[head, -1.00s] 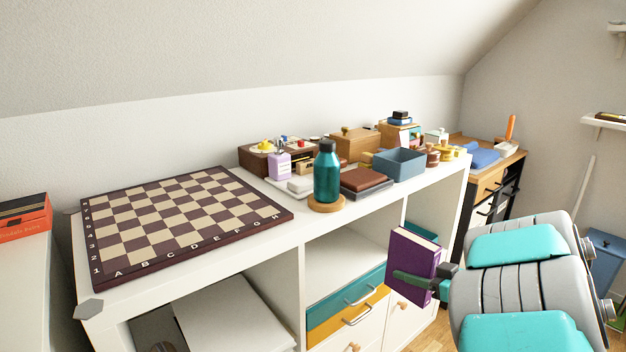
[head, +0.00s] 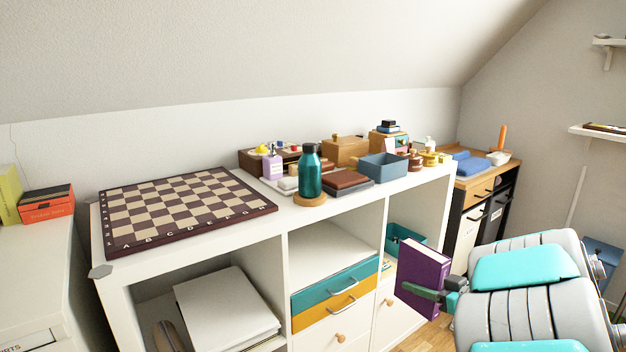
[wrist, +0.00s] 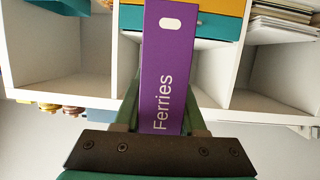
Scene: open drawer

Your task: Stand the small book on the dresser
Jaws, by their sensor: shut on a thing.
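The small book (head: 426,262) is purple with pale pages and stands roughly upright in the air, slightly tilted in the head view. In the wrist view its purple spine (wrist: 165,70) reads "Ferries". My gripper (head: 426,291) is shut on the book, with green fingers on either side of it near its lower part. The book is held in front of the right end of a white shelf unit (head: 283,232), below its top. A wood-topped black unit with drawers (head: 486,182) stands beyond it. I cannot tell which piece is the dresser.
The white unit's top carries a chessboard (head: 185,208), a teal bottle (head: 309,176), a brown book (head: 346,180), a blue-grey bin (head: 382,167) and boxes. Little bare top shows along its front edge. A second white unit (head: 30,265) stands at left with an orange box (head: 47,207).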

